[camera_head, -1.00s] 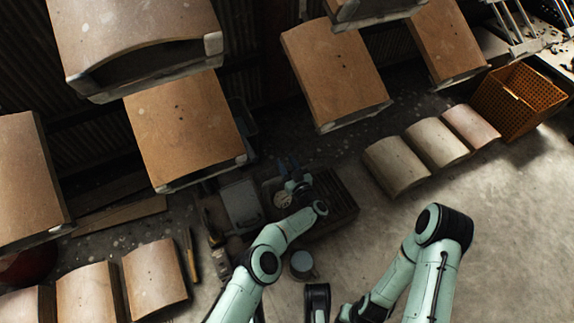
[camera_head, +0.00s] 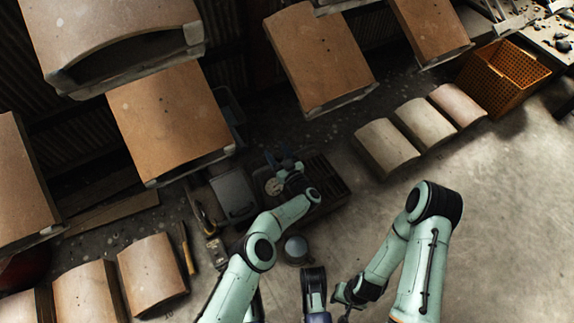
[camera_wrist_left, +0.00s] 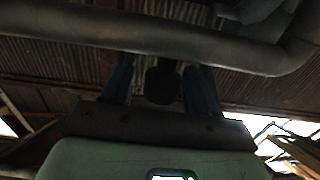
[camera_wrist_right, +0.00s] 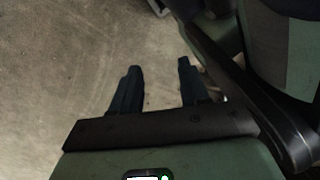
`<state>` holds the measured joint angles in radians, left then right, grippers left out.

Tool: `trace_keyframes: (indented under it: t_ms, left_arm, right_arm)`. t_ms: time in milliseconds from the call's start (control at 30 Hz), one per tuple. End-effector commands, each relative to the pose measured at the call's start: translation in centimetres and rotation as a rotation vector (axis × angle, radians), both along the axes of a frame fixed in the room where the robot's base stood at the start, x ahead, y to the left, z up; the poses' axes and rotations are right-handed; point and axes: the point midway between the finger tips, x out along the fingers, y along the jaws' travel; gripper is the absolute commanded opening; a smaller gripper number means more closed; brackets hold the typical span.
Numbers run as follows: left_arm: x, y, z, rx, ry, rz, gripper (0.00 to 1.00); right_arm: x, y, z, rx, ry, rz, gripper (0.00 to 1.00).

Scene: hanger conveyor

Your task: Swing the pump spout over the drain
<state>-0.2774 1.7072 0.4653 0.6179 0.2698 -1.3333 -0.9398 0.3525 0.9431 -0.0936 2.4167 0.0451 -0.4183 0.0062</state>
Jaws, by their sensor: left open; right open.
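A dark curved pipe (camera_wrist_left: 150,35), apparently the pump spout, crosses the top of the left wrist view and bends up at the right. My left gripper (camera_wrist_left: 158,68) is open just below it in that view, with a dark round-ended part (camera_wrist_left: 162,85) between its fingers; contact cannot be told. In the head view my left gripper (camera_head: 285,160) is over the pump area, beside a round pale gauge (camera_head: 274,186). A dark slatted grate (camera_head: 328,178), likely the drain, lies right of it. My right gripper (camera_wrist_right: 160,66) is open and empty above bare floor.
A grey bucket (camera_head: 297,249) stands close to my left forearm. A grey box (camera_head: 234,193) and small tools lie left of the pump. Curved tiles (camera_head: 387,147) line the floor at right, near an orange crate (camera_head: 503,77). Large tiles hang above. The right floor is clear.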

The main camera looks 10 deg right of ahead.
Motion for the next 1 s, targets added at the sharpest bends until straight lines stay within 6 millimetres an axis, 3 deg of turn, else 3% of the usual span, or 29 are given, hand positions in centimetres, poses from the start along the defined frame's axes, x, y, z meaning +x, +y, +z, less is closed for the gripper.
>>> trace_keyframes:
  t_ms: [300, 500, 700, 1000]
  left_arm:
    - [-5.5, -2.4, 0.5, 0.001, 0.001, -0.006, 0.59]
    - [-9.2, -3.8, 0.5, 0.001, -0.001, -0.004, 0.59]
    - [-11.1, -4.5, 0.2, 0.0, 0.0, -0.001, 0.59]
    - [-11.5, -4.7, 0.1, 0.0, -0.001, 0.0, 0.59]
  right_arm:
    - [6.4, 0.8, 4.4, -0.013, -0.211, 0.021, 0.45]
    - [9.3, 1.2, 6.9, -0.019, -0.312, 0.026, 0.45]
    - [10.6, 1.4, 7.9, -0.021, -0.356, 0.027, 0.45]
    - [10.9, 1.5, 8.1, -0.022, -0.365, 0.028, 0.45]
